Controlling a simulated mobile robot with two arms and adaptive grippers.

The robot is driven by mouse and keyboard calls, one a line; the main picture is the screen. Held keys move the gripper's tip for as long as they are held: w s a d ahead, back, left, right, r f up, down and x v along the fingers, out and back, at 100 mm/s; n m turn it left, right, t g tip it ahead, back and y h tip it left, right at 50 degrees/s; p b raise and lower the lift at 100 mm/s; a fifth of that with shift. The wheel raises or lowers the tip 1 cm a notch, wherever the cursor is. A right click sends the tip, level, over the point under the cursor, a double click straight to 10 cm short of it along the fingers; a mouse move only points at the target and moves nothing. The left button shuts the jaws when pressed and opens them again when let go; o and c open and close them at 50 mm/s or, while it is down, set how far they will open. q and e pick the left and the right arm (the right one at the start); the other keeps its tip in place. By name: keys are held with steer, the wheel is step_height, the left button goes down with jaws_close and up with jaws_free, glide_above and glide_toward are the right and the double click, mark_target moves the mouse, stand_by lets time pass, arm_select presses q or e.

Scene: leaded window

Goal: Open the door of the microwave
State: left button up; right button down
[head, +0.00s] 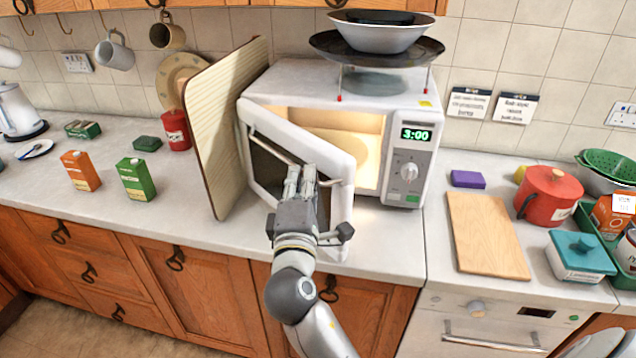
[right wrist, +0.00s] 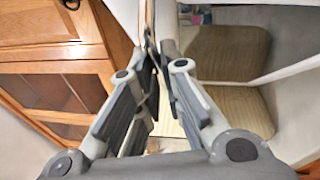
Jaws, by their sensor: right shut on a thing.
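The white microwave (head: 290,85) stands on the counter with its lit inside showing and a green 3:00 display. Its door (head: 322,152) is partly open, swung out toward me from the left side. My right gripper (head: 300,178) is at the front of the door, shut on the bar handle (head: 272,151), which shows on both sides of the fingers. In the right wrist view the fingers (right wrist: 160,70) close around a thin light bar, partly hidden by the fingers. My left gripper is not in view.
A ribbed board (head: 225,120) leans upright close to the microwave's left side, near the door's hinge side. A pan and bowl (head: 380,38) rest on a rack on top. A cutting board (head: 485,235) and red pot (head: 547,195) stand at the right. Cartons (head: 80,172) stand left.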

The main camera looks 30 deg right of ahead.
steer(key=shift+a, duration=0.45)
steer(key=c, duration=1.6)
jaws_free()
steer(key=shift+d, duration=0.1)
steer(key=shift+o, duration=0.2)
steer(key=v, duration=1.2)
steer(key=shift+a, duration=0.2)
